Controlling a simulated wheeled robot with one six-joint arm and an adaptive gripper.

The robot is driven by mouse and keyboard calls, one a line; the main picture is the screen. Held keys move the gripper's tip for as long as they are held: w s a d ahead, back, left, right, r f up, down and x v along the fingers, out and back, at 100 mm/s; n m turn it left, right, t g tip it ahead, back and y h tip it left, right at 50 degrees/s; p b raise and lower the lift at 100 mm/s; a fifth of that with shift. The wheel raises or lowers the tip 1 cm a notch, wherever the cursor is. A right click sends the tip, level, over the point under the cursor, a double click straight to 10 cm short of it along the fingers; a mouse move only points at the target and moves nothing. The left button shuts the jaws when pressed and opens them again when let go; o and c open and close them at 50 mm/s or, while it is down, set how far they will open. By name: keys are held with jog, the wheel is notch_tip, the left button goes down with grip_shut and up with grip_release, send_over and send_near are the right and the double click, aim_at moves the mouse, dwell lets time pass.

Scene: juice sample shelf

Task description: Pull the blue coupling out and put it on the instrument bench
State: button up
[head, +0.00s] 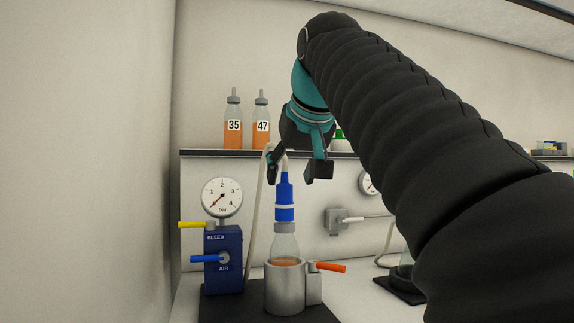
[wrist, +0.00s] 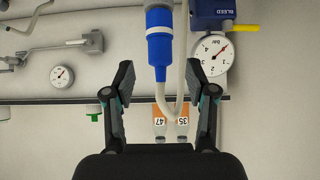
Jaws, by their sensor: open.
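The blue coupling (head: 285,198) sits upright on the neck of a clear bottle (head: 285,243) with orange juice in it. The bottle stands in a metal cup (head: 285,290). A pale hose (head: 264,190) runs from the coupling's top. My gripper (head: 295,173) is open and empty, its fingertips near the height of the coupling's top. In the wrist view, which looks upside down, the blue coupling (wrist: 159,48) and hose appear between the open fingers of my gripper (wrist: 160,72), with a gap on each side. The instrument bench is not clearly identifiable.
A blue valve block (head: 223,265) with a gauge (head: 222,196), a yellow lever and a blue lever stands left of the bottle. An orange-red lever (head: 331,267) juts out right of the cup. Bottles 35 (head: 233,127) and 47 (head: 261,128) stand on the shelf behind.

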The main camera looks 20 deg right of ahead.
aim_at(287, 189)
jog(key=shift+b+x, duration=0.35)
jog(key=shift+x, duration=3.15)
grip_shut()
